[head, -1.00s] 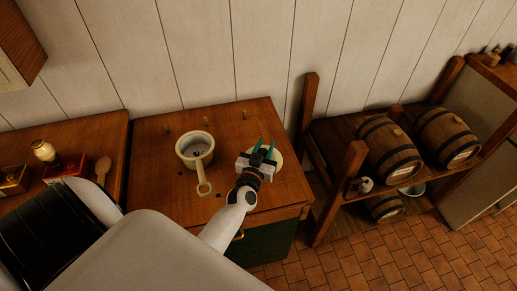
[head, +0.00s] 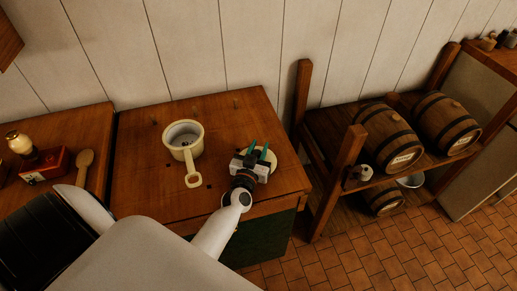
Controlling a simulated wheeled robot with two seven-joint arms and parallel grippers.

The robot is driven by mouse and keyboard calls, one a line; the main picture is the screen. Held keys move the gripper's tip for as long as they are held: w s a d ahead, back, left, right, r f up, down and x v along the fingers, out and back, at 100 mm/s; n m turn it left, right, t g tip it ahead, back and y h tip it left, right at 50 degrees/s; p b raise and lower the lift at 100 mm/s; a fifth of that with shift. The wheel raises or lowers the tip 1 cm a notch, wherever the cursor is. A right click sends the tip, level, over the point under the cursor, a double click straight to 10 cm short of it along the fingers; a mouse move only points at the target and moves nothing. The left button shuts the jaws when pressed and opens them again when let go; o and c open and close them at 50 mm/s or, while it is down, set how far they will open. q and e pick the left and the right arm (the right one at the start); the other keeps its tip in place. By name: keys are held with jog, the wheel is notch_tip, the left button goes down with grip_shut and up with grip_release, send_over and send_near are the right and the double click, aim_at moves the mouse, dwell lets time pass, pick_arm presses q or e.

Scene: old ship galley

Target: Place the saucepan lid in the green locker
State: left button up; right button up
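The saucepan lid (head: 272,158), a pale cream disc, lies on the wooden top, partly hidden behind my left gripper. My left gripper (head: 258,149) is over the lid, its two teal fingers apart with a gap between them. I cannot tell whether the fingers touch the lid or whether its knob lies between them. The cream saucepan (head: 183,141) stands to the left on the same top, its handle towards me. The green locker (head: 262,242) shows as a dark green front below the wooden top, mostly hidden by my arm. My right gripper is not in view.
Several small pegs stand along the back of the wooden top (head: 140,185). A wooden spoon (head: 84,166) and a red box (head: 45,165) are on the left counter. A wooden rack (head: 347,178) with several barrels stands on the right; tiled floor is clear in front.

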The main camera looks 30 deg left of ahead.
pick_arm(q)
jog(key=shift+o, duration=2.1)
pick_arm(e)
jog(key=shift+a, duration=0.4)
pick_arm(q)
jog(key=shift+s+r, duration=0.1)
jog(key=shift+s, duration=0.05)
jog(key=v, duration=1.1)
jog(key=shift+s+d+r+b, duration=0.1)
jog(key=shift+s+d+b, duration=0.05)
jog(key=shift+s+b, duration=0.2)
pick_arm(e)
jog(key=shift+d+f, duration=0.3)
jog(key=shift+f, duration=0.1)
